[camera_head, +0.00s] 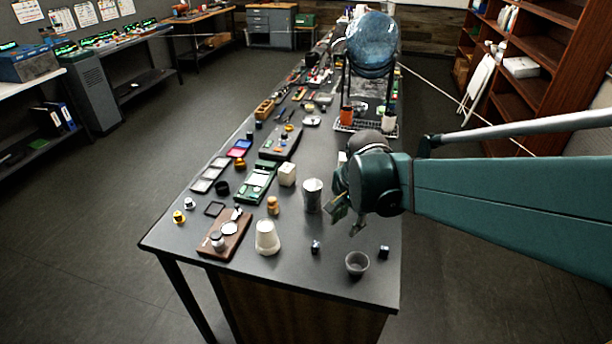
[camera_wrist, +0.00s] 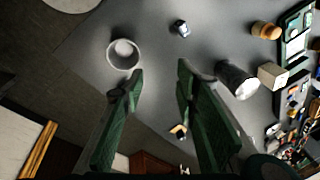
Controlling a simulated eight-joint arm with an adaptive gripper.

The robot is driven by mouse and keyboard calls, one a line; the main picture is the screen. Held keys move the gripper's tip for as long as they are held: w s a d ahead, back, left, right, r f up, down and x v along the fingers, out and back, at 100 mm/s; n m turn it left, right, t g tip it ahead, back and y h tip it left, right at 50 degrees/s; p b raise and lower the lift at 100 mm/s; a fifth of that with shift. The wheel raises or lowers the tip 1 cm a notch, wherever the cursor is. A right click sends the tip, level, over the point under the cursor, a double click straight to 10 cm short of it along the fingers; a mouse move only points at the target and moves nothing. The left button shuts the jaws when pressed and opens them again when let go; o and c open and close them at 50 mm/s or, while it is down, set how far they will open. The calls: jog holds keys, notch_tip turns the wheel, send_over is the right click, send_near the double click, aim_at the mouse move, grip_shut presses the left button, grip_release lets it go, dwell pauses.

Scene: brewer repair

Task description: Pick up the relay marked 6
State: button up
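My gripper (camera_head: 347,217) is above the table, behind the cubes in the head view. In the wrist view its fingers (camera_wrist: 160,73) are apart, with nothing clearly held.
The grey cup (camera_head: 357,264) stands between the cubes, also visible in the wrist view (camera_wrist: 123,54). A metal tumbler (camera_head: 312,196), a white cone-shaped vessel (camera_head: 267,238) and a wooden board (camera_head: 225,241) stand to the left. The table's right edge is close to the right cube.

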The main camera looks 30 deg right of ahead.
aim_at(386, 248)
jog(key=s+d+f+m, duration=0.1)
jog(key=d+f+m, duration=0.1)
jog(key=d+m, duration=0.1)
jog(key=s+d+f+m+g+p, duration=0.1)
jog(key=s+d+f+m, duration=0.1)
jog(key=d, duration=0.3)
jog(key=s+d+f+m+g+y+p, duration=0.1)
jog(key=d+m, duration=0.4)
jog(key=shift+s+f, duration=0.35)
jog(key=shift+f, duration=0.05)
jog(key=shift+s+d+f+m+g, duration=0.2)
jog(key=shift+d+f+m+g, duration=0.1)
jog(key=shift+m, duration=0.1)
jog(key=shift+f, duration=1.25)
jog(key=shift+f, duration=0.1)
jog(key=shift+w+f, duration=0.1)
jog(key=shift+f, duration=2.35)
